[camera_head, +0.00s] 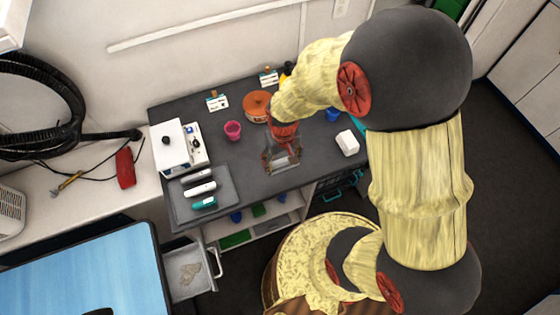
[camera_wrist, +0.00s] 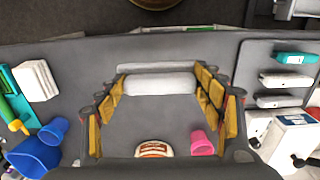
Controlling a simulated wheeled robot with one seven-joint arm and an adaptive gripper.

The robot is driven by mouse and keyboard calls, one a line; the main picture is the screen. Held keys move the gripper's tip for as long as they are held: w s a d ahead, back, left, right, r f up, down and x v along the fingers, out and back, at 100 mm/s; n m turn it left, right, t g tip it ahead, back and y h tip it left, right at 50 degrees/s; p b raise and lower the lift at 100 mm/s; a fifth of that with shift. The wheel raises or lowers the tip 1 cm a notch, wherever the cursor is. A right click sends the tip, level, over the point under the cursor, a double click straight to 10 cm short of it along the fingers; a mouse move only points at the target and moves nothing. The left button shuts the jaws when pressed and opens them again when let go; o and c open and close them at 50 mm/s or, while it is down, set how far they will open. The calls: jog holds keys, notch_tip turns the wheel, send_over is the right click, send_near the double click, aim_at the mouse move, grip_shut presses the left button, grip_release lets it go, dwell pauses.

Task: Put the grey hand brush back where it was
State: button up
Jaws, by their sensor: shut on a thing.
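The grey hand brush (camera_wrist: 160,84) shows in the wrist view as a pale, rounded bar with a thin grey strip along its far side. It lies crosswise between the fingertips of my gripper (camera_wrist: 161,78), which is shut on it. In the head view my gripper (camera_head: 283,158) points down over the middle of the dark worktop (camera_head: 250,180), and the brush is mostly hidden by the fingers. I cannot tell whether the brush touches the worktop.
A grey tray (camera_head: 225,207) with two white clippers and a teal one lies left. A white box (camera_head: 172,148), pink cup (camera_head: 233,130) and orange pot (camera_head: 256,104) stand behind. A white block (camera_head: 347,143) and blue cup (camera_head: 333,115) are right. Worktop around my gripper is clear.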

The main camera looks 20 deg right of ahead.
jog(key=shift+w+d+f+b, duration=0.15)
jog(key=shift+w+f, duration=0.55)
jog(key=shift+f, duration=0.75)
jog(key=shift+w+d+f+b, duration=0.15)
jog(key=shift+w+f, duration=0.55)
jog(key=shift+f, duration=0.7)
jog(key=shift+w+d+f+b, duration=0.15)
jog(key=shift+w+f, duration=0.55)
jog(key=shift+f, duration=0.75)
jog(key=shift+f, duration=0.1)
jog(key=o, duration=1.3)
jog(key=shift+o, duration=0.8)
notch_tip(320, 180, up, 28)
jog(key=s+t+p, duration=0.1)
jog(key=s+t, duration=0.2)
jog(key=s+r+t, duration=0.2)
jog(key=s+r, duration=0.9)
jog(key=r, duration=0.1)
jog(key=shift+t, duration=0.3)
